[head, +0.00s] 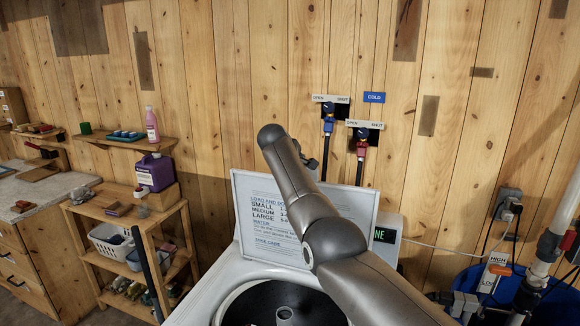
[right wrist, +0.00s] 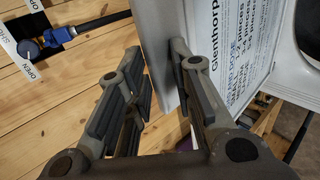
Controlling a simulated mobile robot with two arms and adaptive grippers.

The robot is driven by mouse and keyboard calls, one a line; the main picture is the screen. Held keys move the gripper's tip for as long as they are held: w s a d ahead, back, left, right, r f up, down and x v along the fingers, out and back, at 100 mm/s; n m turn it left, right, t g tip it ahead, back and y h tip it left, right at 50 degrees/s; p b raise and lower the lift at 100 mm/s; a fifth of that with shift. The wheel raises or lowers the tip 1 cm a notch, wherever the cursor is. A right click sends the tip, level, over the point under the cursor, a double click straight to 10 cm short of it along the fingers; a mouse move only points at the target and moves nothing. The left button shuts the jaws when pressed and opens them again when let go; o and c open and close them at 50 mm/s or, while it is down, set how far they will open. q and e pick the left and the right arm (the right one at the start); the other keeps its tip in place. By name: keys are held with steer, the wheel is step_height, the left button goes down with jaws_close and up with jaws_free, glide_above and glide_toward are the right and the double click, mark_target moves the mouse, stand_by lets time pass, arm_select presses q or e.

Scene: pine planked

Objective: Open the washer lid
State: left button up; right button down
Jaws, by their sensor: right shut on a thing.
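The washer (head: 215,280) stands low in the middle of the head view, its round tub opening showing a dark inside and a central post (head: 286,315). Its white lid (head: 357,222) is raised and stands nearly upright at the back, with the printed instruction side facing me. My right arm crosses in front of the lid and hides part of it. In the right wrist view, my right gripper (right wrist: 160,75) has its fingers on either side of the lid's edge (right wrist: 157,50) and is shut on it. In the head view this gripper is mostly hidden behind my arm. My left gripper is not in view.
Two hose taps (head: 328,108) are on the plank wall behind the lid. A lit display (head: 385,235) is right of the lid. A wooden shelf unit (head: 175,218) with a purple jug (head: 155,172) stands left. A blue bin (head: 475,285) and pipes are at right.

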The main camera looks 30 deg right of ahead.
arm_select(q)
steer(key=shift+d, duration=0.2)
arm_select(e)
steer(key=shift+s+f, duration=0.1)
steer(key=shift+f, duration=0.4)
steer(key=c, duration=1.5)
jaws_free()
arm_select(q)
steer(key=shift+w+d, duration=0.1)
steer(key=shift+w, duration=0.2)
arm_select(e)
steer(key=v, duration=1.1)
steer(key=shift+r, duration=0.35)
steer(key=shift+f, duration=0.1)
